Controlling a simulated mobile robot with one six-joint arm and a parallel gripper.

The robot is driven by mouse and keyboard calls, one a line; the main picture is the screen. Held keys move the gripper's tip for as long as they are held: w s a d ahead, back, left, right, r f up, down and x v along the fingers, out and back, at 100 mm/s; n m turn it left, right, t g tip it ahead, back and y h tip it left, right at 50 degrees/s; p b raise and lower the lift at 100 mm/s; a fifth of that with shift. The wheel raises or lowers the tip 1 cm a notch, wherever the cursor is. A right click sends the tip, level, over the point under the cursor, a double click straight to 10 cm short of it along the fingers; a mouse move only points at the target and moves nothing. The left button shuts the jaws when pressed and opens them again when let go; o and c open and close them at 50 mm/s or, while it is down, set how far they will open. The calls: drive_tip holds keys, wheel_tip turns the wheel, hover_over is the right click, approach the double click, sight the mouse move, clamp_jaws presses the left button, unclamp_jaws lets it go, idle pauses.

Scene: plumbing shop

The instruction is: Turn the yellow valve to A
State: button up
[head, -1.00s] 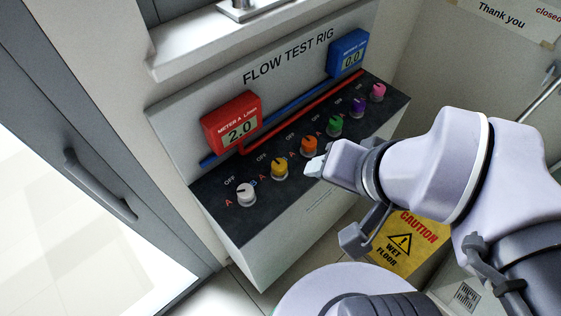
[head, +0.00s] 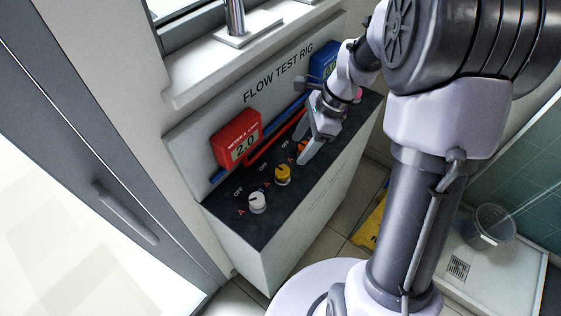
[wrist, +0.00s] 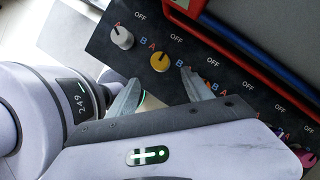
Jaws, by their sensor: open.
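The yellow valve (head: 283,174) is a round knob on the dark panel, second from the left, right of the white valve (head: 257,203). In the wrist view the yellow valve (wrist: 160,62) lies just beyond the gap between my fingers. Its pointer direction is too small to tell surely. Labels OFF, A and B surround the knobs. My gripper (head: 304,143) is open and empty, up and to the right of the yellow valve in the head view, near the orange valve (head: 303,146), which it partly hides. The gripper (wrist: 159,80) also shows in the wrist view, fingers apart.
Red meter A (head: 236,138) reads 2.0. The blue meter (head: 324,60) is partly hidden by my arm. Red and blue pipes run behind the knobs. More valves to the right are mostly covered by my arm. A yellow floor sign (head: 371,222) stands right of the rig.

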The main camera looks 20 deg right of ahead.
sight(284, 170)
drive_tip(key=b+x, duration=0.3)
drive_tip(key=x, duration=0.8)
drive_tip(key=shift+r, duration=0.1)
clamp_jaws()
